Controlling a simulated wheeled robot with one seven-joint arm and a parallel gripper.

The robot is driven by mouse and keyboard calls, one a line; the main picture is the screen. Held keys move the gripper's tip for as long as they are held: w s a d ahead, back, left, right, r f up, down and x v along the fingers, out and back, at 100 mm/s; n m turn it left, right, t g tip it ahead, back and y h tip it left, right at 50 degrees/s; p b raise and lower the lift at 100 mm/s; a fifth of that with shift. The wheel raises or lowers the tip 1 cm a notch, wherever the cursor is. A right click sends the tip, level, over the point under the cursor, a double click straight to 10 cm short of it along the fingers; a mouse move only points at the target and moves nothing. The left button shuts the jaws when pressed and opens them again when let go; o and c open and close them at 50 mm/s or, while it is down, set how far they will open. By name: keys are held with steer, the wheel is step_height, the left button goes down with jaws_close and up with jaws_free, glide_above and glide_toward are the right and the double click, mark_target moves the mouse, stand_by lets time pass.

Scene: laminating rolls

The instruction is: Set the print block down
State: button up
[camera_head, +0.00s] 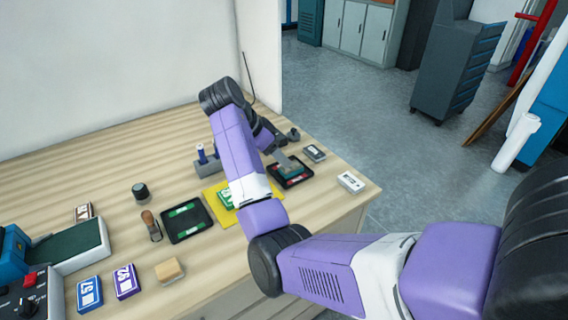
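My gripper (277,153) is at the far right part of the wooden table, pointing down over a black tray with a red pad (296,180). A grey-teal block (287,165), which looks like the print block, is right at the gripper's end, over or on this tray. The fingers are dark and small here, partly behind my arm, so I cannot tell whether they are closed on the block or whether it touches the pad.
A yellow mat (212,197) with a green item (226,199) lies partly behind my arm. A black tray with green strips (186,220), a stamp (151,226) and a dark round knob (140,192) stand left. White (351,182) and grey (315,153) small boxes lie right, near the table edge.

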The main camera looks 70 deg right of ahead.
steer(key=p+v, duration=0.1)
steer(key=v, duration=0.4)
stand_by(0.6)
